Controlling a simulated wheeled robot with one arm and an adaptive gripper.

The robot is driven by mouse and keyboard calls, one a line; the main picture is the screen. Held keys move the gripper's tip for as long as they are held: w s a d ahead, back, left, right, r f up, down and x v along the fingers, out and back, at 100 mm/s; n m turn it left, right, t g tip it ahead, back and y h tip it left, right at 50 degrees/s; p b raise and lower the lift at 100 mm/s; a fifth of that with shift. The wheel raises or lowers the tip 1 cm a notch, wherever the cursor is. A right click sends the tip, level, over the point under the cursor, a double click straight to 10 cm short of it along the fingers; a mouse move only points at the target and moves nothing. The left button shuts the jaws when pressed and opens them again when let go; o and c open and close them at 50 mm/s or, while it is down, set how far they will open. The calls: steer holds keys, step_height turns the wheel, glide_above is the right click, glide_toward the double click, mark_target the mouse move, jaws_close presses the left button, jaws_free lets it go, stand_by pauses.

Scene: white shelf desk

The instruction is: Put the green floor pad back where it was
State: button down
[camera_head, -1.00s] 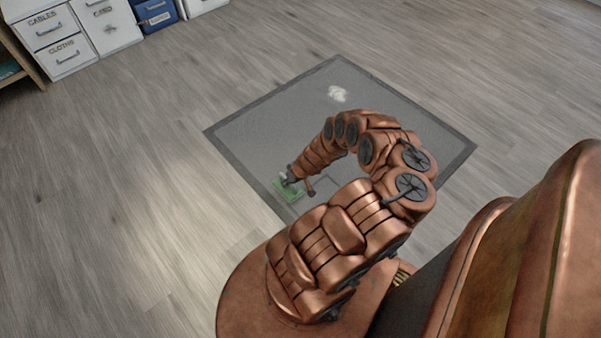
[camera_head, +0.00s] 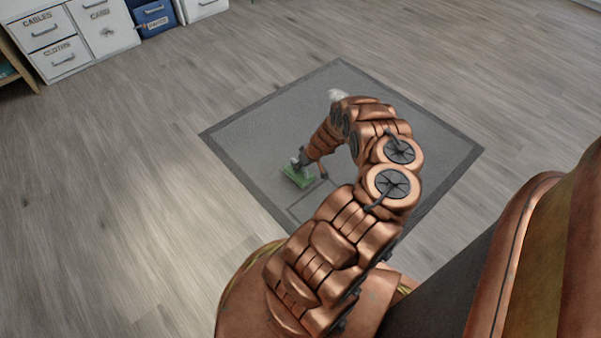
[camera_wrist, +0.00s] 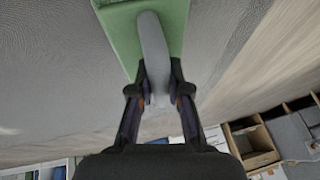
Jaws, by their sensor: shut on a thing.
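The green floor pad (camera_head: 298,177) is a flat green block with a grey handle on top. It shows near the left side of the grey mat (camera_head: 250,130) in the head view. My gripper (camera_head: 302,161) is shut on the grey handle (camera_wrist: 152,45). In the wrist view the green pad (camera_wrist: 120,28) fills the top, and the gripper (camera_wrist: 158,92) has a finger on each side of the handle. A thin dark rectangular outline (camera_head: 297,216) is drawn on the mat beside the pad, partly hidden by my arm. I cannot tell the pad's exact height above the mat.
A whitish patch (camera_head: 338,94) lies on the mat's far part, partly behind my arm. White drawer units (camera_head: 58,60) and a blue box (camera_head: 153,18) stand at the back left. The wooden floor (camera_head: 120,150) left of the mat is clear.

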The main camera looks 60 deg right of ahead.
mark_target(300, 171)
steer(key=shift+d+f+b, duration=0.2)
steer(key=shift+f+b, duration=0.1)
steer(key=shift+f, duration=0.05)
step_height(300, 171, down, 3)
steer(key=shift+b, duration=1.1)
steer(key=shift+r, duration=0.1)
steer(key=c, duration=1.1)
jaws_free()
steer(key=p+v, duration=0.6)
steer(key=v, duration=0.6)
steer(key=shift+p, duration=0.3)
